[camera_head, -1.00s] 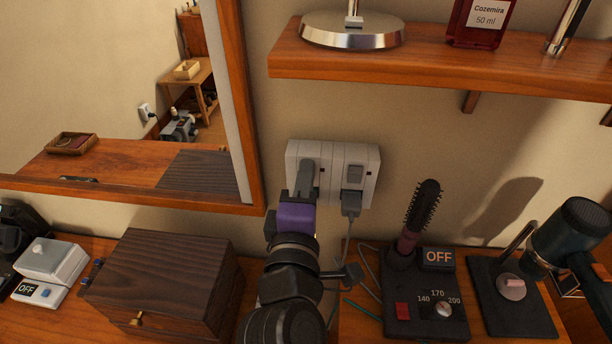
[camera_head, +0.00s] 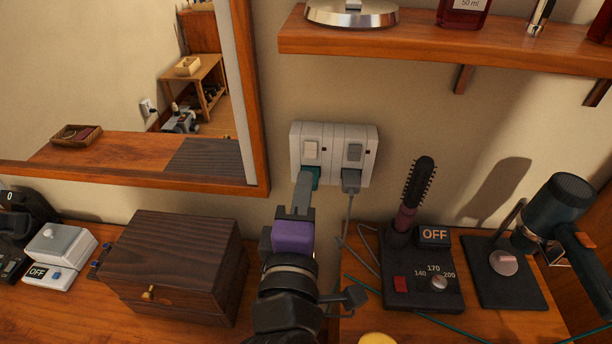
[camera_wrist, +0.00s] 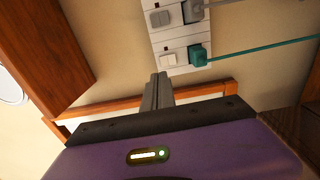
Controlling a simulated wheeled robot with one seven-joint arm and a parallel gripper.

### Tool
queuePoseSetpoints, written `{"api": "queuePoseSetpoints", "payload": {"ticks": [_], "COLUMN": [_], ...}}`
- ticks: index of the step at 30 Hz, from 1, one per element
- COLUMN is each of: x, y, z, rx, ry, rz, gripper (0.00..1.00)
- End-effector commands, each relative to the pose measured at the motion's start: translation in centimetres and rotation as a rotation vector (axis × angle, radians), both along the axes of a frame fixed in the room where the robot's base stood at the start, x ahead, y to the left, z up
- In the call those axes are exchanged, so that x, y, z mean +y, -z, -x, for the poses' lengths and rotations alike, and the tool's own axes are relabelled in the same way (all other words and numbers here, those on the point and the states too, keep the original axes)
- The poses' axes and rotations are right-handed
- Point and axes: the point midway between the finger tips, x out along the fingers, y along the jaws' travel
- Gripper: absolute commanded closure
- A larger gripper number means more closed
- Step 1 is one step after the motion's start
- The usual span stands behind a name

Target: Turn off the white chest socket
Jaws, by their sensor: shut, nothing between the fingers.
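A white double wall socket (camera_head: 333,132) is on the beige wall above the counter. Its left half has a light rocker switch (camera_head: 311,150) above a teal plug (camera_head: 315,179). Its right half has a grey rocker switch (camera_head: 355,152) above a grey plug (camera_head: 351,182). My gripper (camera_head: 304,177) is shut and empty, its tips just below the light switch and partly covering the teal plug. In the wrist view my fingertips (camera_wrist: 160,76) are near the light switch (camera_wrist: 169,60); contact cannot be told. No white chest is identifiable.
A wooden shelf (camera_head: 400,50) juts out above right, and a framed mirror (camera_head: 251,100) is at left. A dark wooden box (camera_head: 175,250) stands left of my arm. A hot brush stand (camera_head: 425,285) and a hair dryer (camera_head: 560,215) stand right. Cables hang beside my arm.

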Motion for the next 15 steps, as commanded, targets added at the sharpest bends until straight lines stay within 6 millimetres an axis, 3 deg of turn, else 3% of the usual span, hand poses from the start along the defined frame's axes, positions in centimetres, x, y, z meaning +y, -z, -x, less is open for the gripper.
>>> {"api": "queuePoseSetpoints", "payload": {"ticks": [7,15], "x": [0.8,1.1], "y": [0.0,-0.2], "z": [3.8,5.3], "rx": [0.0,0.001], "ry": [-0.003,-0.001], "rz": [-0.002,-0.001], "gripper": [1.0,1.0]}}
